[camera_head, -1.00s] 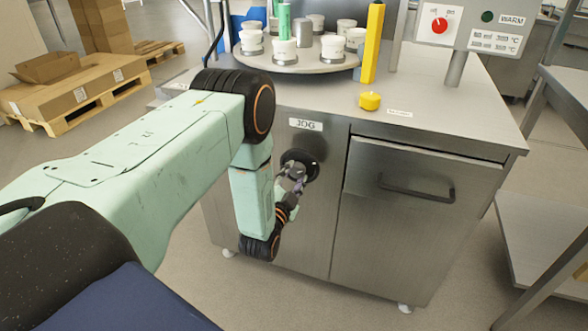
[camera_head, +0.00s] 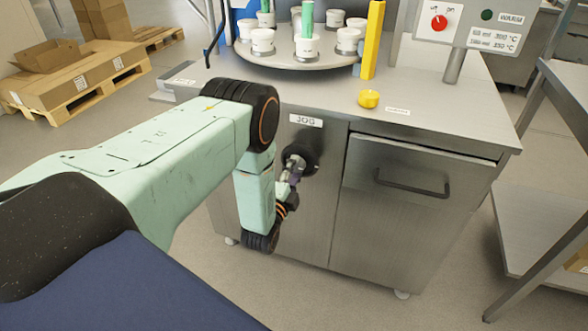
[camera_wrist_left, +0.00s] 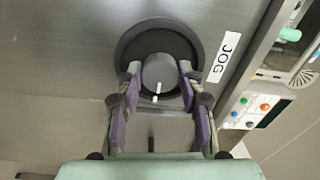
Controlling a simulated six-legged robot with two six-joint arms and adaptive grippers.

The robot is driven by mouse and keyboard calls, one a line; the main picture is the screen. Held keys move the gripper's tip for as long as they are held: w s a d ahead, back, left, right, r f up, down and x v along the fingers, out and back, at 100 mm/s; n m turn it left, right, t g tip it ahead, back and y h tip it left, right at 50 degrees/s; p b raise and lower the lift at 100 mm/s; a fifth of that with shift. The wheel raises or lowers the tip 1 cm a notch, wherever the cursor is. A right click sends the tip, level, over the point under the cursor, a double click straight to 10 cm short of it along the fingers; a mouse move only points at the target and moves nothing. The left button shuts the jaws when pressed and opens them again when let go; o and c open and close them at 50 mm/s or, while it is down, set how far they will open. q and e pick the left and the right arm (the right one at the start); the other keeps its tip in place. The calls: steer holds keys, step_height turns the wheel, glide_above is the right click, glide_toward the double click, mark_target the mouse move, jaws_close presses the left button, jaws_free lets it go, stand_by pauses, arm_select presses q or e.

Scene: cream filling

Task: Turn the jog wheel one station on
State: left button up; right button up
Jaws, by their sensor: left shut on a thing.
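The jog wheel (camera_wrist_left: 125,50) is a round black disc with a grey central knob (camera_wrist_left: 158,72), set in the steel cabinet front beside the JOG label. A short white mark shows on the knob. My left gripper (camera_wrist_left: 157,85) is shut on the knob, one finger on each side, as the left wrist view shows. In the head view the black wheel (camera_head: 312,160) is partly hidden behind my left gripper (camera_head: 293,168). On the cabinet top, a round turntable (camera_head: 290,62) carries several white cups (camera_head: 262,42). My right gripper is not in view.
A yellow post (camera_head: 373,42) stands at the turntable's right. A yellow button (camera_head: 369,98) is on the cabinet top. A control box (camera_head: 470,25) with a red knob stands at the back right. A drawer handle (camera_head: 412,184) sticks out right of the wheel.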

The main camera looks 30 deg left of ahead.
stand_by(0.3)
arm_select(q)
steer(key=o, duration=1.2)
steer(key=shift+c, duration=0.2)
steer(key=shift+s, duration=0.1)
steer(key=v, duration=1.1)
steer(key=shift+s+d, duration=0.15)
steer(key=shift+s, duration=0.25)
